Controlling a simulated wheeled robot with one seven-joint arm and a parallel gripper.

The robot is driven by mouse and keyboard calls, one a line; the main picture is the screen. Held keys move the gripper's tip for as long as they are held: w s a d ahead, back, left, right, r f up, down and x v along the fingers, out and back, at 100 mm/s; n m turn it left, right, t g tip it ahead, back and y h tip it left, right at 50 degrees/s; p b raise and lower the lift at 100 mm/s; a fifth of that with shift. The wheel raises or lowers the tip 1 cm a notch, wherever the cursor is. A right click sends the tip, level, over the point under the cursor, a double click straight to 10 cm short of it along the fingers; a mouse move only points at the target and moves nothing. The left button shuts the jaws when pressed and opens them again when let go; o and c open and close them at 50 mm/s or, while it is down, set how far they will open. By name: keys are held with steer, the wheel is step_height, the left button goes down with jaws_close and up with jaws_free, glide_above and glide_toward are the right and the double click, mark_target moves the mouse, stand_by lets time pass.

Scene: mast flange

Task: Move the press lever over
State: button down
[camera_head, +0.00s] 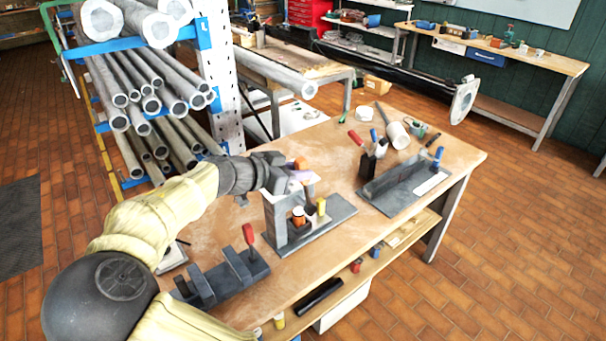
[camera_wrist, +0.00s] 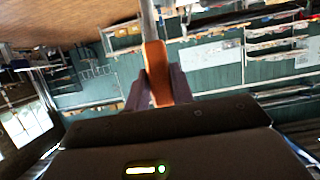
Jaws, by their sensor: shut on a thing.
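The press (camera_head: 340,212) stands on the wooden workbench, with a grey upright frame on a flat dark base. Its lever has an orange handle, which shows in part at the top of the press (camera_head: 300,162). In the wrist view the orange lever handle (camera_wrist: 157,75) lies between my fingers, with a grey rod running up from it. My gripper (camera_head: 294,175) is shut on this handle, and its fingers (camera_wrist: 158,92) sit on both sides of it. An orange-topped part and a yellow part (camera_head: 321,206) stand low on the press. The lever's pivot is hidden.
On the workbench (camera_head: 300,285), a dark fixture with a red-handled clamp (camera_head: 225,278) lies in front left. A dark angled fixture (camera_head: 405,187) and a pale cylinder (camera_head: 397,135) lie to the right. A pipe rack (camera_head: 215,60) stands behind my arm.

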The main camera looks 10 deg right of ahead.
steer(key=shift+a, duration=0.1)
stand_by(0.3)
steer(key=c, duration=1.2)
jaws_free()
steer(key=b+v, duration=0.2)
steer(key=v, duration=1.5)
steer(key=shift+a, duration=0.15)
steer(key=shift+s, duration=0.1)
